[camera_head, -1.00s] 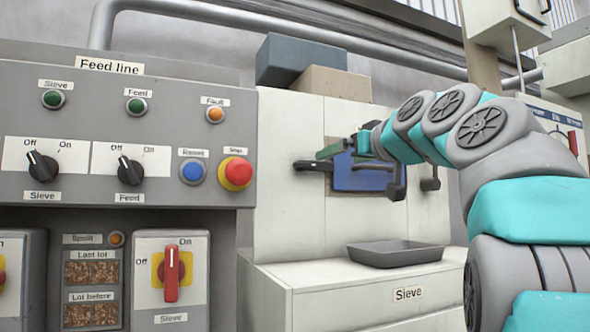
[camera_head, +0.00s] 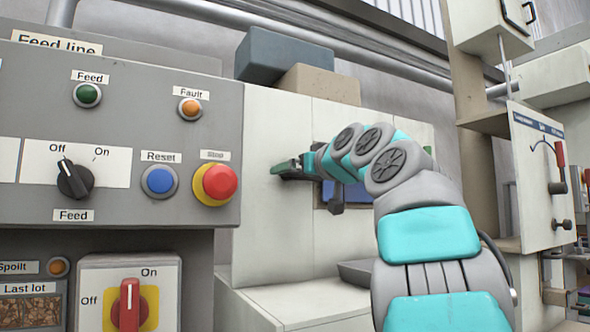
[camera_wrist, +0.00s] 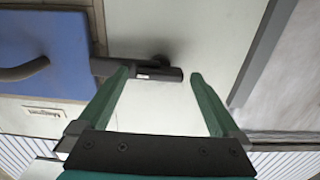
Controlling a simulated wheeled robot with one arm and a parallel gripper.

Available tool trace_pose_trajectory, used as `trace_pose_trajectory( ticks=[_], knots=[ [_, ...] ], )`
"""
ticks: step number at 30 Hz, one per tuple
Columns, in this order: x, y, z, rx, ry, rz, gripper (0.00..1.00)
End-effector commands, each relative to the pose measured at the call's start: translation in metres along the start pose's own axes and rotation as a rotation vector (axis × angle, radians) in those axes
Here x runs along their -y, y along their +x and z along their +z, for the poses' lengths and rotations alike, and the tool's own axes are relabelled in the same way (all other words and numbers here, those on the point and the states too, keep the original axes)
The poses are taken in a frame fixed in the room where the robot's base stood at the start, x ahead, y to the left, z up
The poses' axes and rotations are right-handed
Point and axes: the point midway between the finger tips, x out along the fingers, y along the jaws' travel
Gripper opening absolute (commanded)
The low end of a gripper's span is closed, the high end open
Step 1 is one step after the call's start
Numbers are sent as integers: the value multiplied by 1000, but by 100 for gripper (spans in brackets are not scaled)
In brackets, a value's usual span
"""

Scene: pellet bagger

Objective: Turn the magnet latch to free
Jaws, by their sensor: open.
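The magnet latch, a dark horizontal bar with a pivot and a small pale mark, shows in the wrist view (camera_wrist: 152,73). It runs from the edge of the blue door (camera_wrist: 45,50) to the right. My gripper (camera_wrist: 161,72) is open, with green fingers. The latch's free end lies between the fingertips, nearer the left finger, which overlaps the bar in the picture; I cannot tell if they touch. In the head view my gripper (camera_head: 287,165) is at the pale sieve cabinet (camera_head: 262,235), and my arm hides most of the blue door (camera_head: 327,192) and latch.
The feed line panel (camera_head: 120,215) stands to the left, with a red stop button (camera_head: 220,182) and blue reset button (camera_head: 160,181). A grey tray (camera_head: 355,272) sits on the ledge below my arm. Boxes (camera_head: 285,58) rest on top of the cabinet.

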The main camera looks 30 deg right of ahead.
Motion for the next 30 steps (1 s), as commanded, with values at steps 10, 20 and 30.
trace_pose_trajectory(
  ticks=[10,20,30],
  knots=[
    [0,8,1,0,2,0,100],
    [0,8,1,1,1,-1,67],
    [0,8,1,1,1,-1,29]
  ],
)
